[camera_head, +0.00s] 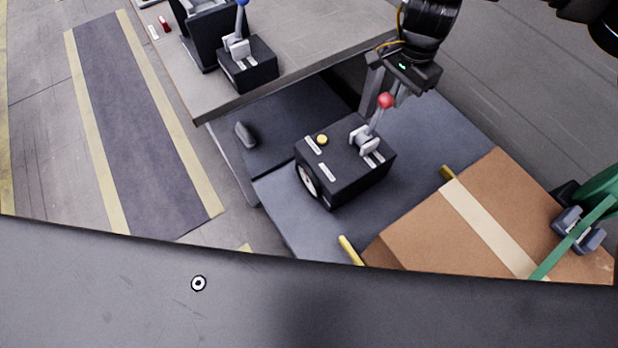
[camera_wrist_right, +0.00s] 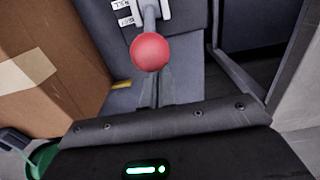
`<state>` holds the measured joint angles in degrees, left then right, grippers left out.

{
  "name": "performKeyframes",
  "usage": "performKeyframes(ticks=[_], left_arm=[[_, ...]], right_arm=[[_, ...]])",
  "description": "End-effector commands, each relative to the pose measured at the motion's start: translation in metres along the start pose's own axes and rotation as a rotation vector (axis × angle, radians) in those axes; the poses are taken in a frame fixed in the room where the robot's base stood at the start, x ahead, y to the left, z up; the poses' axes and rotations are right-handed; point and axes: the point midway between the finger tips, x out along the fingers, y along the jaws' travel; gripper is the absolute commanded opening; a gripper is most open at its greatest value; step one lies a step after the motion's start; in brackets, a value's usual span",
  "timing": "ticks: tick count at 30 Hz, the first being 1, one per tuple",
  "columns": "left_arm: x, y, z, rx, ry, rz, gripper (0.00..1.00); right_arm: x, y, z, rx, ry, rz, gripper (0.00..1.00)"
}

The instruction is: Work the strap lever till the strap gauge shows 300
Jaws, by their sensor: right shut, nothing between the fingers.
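A lever with a red knob (camera_head: 386,101) stands on a black box (camera_head: 345,170); I take it for the strap lever, as the labels are too small to read. A round white-faced gauge (camera_head: 307,180) sits on the box's left side, seen edge-on, and its reading cannot be told. My right gripper (camera_head: 397,97) is shut and empty, its fingers close beside the red knob. In the right wrist view the red knob (camera_wrist_right: 150,52) sits just past the fingertips (camera_wrist_right: 155,80); I cannot tell whether they touch. My left gripper is not in view.
A brown carton (camera_head: 480,215) with a green strap (camera_head: 572,243) and a grey buckle (camera_head: 578,229) lies at the right. A second black box (camera_head: 248,68) with a blue-knobbed lever stands on the grey table (camera_head: 300,40). A yellow button (camera_head: 322,139) is on the nearer box.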

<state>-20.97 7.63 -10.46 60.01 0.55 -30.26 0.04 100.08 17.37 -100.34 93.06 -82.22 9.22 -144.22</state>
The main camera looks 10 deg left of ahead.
Motion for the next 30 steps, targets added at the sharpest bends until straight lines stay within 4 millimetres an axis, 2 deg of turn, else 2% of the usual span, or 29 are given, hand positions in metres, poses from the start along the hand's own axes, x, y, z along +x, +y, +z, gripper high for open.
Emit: performKeyframes(ticks=[8,30], left_arm=[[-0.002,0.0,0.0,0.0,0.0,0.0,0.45],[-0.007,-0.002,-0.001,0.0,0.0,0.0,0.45]], right_arm=[[0.0,0.0,0.009,-0.003,0.0,0.0,0.0],[0.0,0.0,0.077,-0.004,-0.001,0.0,0.0]])
